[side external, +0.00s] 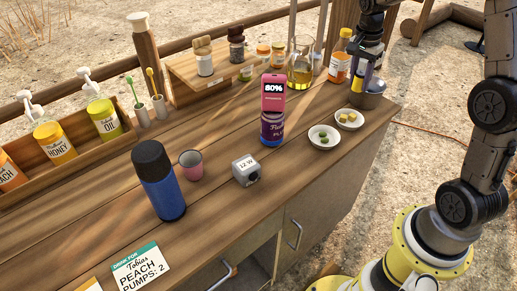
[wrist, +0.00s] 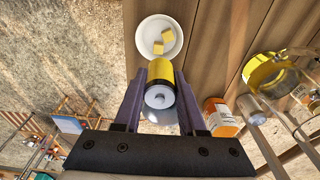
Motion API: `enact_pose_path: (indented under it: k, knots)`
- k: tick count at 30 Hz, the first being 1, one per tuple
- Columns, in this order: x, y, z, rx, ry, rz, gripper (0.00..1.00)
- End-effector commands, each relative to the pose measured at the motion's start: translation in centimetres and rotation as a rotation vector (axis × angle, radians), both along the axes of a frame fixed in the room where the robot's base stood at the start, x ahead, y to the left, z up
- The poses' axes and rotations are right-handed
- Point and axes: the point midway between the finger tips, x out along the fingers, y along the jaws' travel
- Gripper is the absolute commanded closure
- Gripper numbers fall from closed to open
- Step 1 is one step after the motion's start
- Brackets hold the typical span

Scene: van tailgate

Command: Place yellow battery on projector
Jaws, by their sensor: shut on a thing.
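The yellow battery (wrist: 160,72), with a dark lower band and a pale round end, is between the fingers of my gripper (wrist: 160,88) in the wrist view. My gripper is shut on it. In the side view, my gripper (side external: 368,72) is at the table's far right, just above a grey metal pot (side external: 369,95), and mostly hides the battery. Whether the battery is clear of the pot is hard to tell. The projector seems to be the small grey box (side external: 245,168) marked "12 W", with a round lens, on the middle of the table.
A plate with yellow cubes (side external: 349,119) and a plate with green pieces (side external: 323,137) lie between gripper and grey box. A pink cup (side external: 191,165) and blue bottle (side external: 160,182) stand left.

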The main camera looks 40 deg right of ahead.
Motion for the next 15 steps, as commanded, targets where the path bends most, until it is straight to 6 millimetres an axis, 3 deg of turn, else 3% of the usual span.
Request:
enact_pose_path:
  k: [8,15]
  knots:
    - [-0.6,9.3,1.6,-0.001,-0.005,0.217,1.00]
    - [-2.7,19.1,3.3,-0.001,-0.006,0.480,1.00]
